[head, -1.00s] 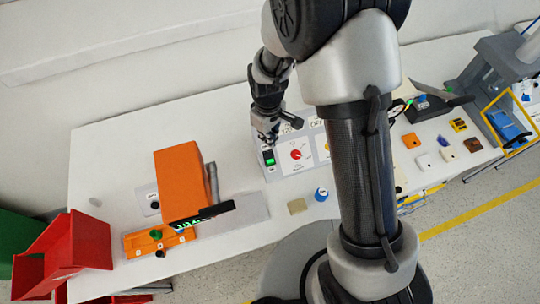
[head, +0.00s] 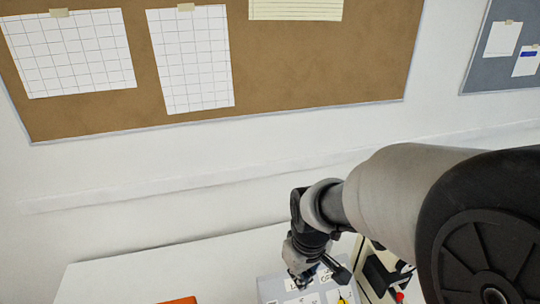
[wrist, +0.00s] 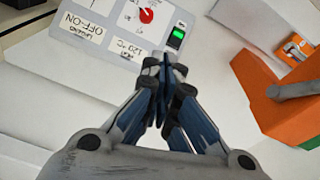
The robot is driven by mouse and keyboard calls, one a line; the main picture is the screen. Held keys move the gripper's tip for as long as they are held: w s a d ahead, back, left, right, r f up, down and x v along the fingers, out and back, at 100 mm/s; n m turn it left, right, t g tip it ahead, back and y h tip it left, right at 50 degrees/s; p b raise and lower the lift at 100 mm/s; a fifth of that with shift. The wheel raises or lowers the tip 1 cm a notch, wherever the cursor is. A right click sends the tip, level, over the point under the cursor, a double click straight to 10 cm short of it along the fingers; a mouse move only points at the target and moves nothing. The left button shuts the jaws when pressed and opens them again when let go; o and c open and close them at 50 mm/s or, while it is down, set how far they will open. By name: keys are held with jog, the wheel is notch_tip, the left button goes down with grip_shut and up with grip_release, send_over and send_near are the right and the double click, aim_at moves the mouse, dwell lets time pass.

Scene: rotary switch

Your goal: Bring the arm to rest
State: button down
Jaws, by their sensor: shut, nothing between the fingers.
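My gripper (wrist: 163,75) is shut and empty in the wrist view, with its fingertips together. It is in front of a grey switch panel (wrist: 82,38), seen upside down, and looks apart from it, though the exact gap cannot be told. The panel carries a red rotary knob (wrist: 146,15), a green-lit rocker switch (wrist: 177,37) and printed labels. In the head view my wrist and gripper (head: 302,280) hang low over the panel (head: 270,290), and the fingertips are hard to make out there. My arm reaches in from the right.
An orange machine (wrist: 275,95) stands right of my gripper in the wrist view; its top edge (head: 180,300) shows in the head view. White table surface (head: 150,275) lies left of the panel. A corkboard (head: 300,60) hangs on the wall behind.

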jog(key=s+d+r+m+t+b, duration=0.1)
jog(key=s+d+r+m, duration=0.2)
jog(key=s, duration=0.5)
jog(key=s+d+r+m+t+b, duration=0.1)
jog(key=s+d+r+m+t, duration=0.1)
jog(key=s+d+r, duration=0.2)
jog(key=s+r, duration=0.2)
jog(key=s, duration=0.2)
jog(key=shift+s+d+r+m+b, duration=0.15)
jog(key=shift+s+r+m+b, duration=0.1)
jog(key=shift+m+b, duration=0.15)
